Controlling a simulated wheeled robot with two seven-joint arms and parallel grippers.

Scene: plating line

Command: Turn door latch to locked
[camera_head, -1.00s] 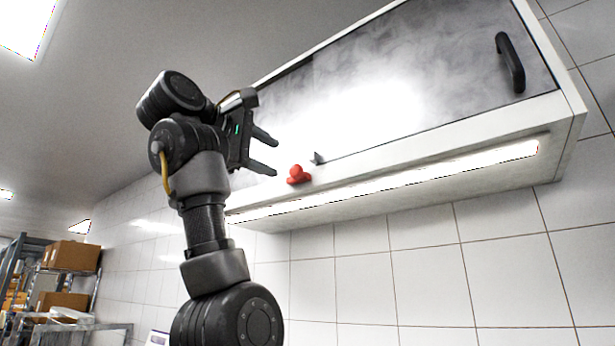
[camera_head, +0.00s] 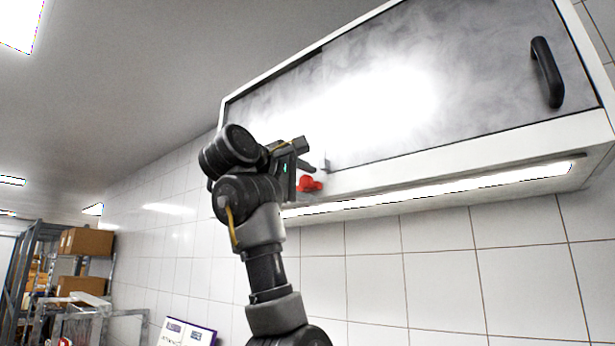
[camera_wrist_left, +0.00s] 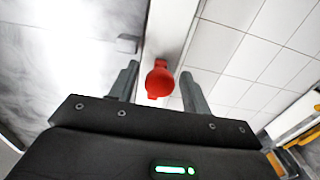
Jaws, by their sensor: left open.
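The red door latch (camera_head: 309,184) sits on the white lower frame of the wall cabinet (camera_head: 420,160), below the left end of its grey door. It also shows in the left wrist view (camera_wrist_left: 159,80), between the two fingers of my left gripper (camera_wrist_left: 160,82). My left gripper (camera_head: 307,176) is open, with its fingers on either side of the latch. I cannot tell whether either finger touches it. In the head view the gripper hides part of the latch's left side. My right gripper is not in view.
A black handle (camera_head: 548,72) is on the door's right side. A small grey catch (camera_head: 326,165) sits just right of the latch. A lit strip (camera_head: 440,187) runs under the cabinet. Shelves with cardboard boxes (camera_head: 88,242) stand far left.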

